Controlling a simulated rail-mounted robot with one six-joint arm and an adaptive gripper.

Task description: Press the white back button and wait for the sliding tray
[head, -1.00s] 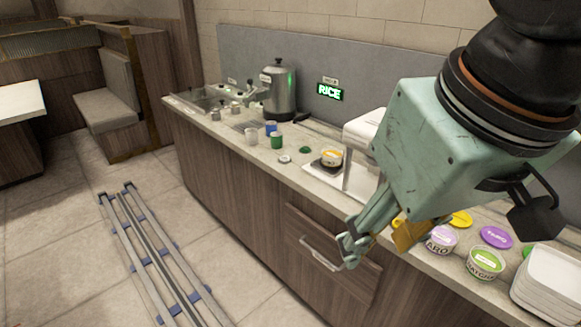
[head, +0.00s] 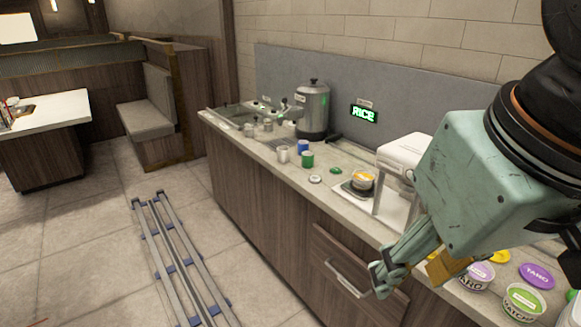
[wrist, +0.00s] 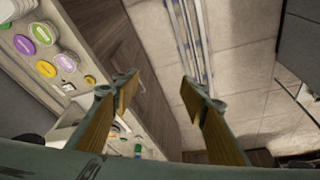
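The white machine (head: 405,155) stands on the counter, partly hidden behind my arm. A tray with a dark round holder (head: 352,193) sticks out at its left side and bears a cup with an orange and white top (head: 362,180). I cannot make out a white back button in either view.
Tubs and lids, among them a purple lid (head: 537,275) and a green-labelled tub (head: 523,302), stand on the right counter. Small jars (head: 307,160), a metal urn (head: 313,110) and a lit RICE sign (head: 363,114) are farther left. Floor rails (head: 180,260) lie before the counter.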

